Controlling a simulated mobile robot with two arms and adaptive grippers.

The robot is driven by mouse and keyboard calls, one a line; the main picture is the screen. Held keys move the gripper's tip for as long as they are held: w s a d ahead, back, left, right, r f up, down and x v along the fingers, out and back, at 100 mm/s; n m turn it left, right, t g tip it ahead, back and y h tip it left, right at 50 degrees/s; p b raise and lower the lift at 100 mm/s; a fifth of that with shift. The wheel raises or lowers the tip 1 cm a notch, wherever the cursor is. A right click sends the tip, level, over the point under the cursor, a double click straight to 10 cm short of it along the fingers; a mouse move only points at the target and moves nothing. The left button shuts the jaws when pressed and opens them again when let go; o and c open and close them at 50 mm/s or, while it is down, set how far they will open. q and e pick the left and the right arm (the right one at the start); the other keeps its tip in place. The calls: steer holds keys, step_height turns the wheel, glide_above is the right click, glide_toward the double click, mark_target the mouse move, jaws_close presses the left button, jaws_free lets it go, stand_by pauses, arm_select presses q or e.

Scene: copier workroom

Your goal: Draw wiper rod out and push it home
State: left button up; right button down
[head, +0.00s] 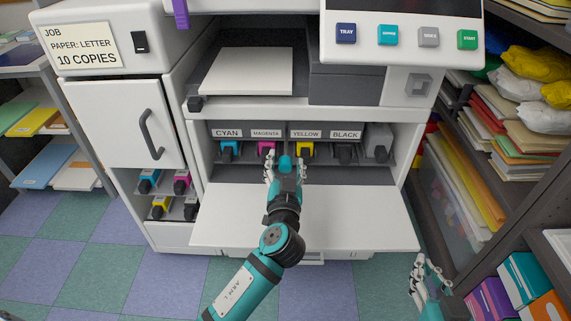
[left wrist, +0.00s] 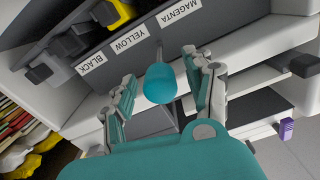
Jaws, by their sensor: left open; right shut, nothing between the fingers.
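The wiper rod shows in the left wrist view as a thin grey shaft (left wrist: 158,52) with a rounded teal knob (left wrist: 160,84). It comes out of the panel between the MAGENTA and YELLOW labels. In the head view the teal knob (head: 285,163) shows between the fingers of my left gripper (head: 286,160). My left gripper is open, with one finger on each side of the knob (left wrist: 160,92). I see gaps between knob and fingers in the left wrist view. My right gripper (head: 420,262) is shut and empty, low at the right of the head view, away from the copier.
The copier's white front door (head: 345,215) lies folded down under my left arm. Cyan (head: 229,148), magenta (head: 266,149), yellow (head: 305,150) and black (head: 345,152) toner handles stand close around the gripper. A paper tray (head: 246,72) is above. Shelves (head: 480,200) bound the right side.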

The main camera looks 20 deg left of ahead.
arm_select(q)
steer(key=shift+w, duration=0.1)
jaws_close()
stand_by(0.3)
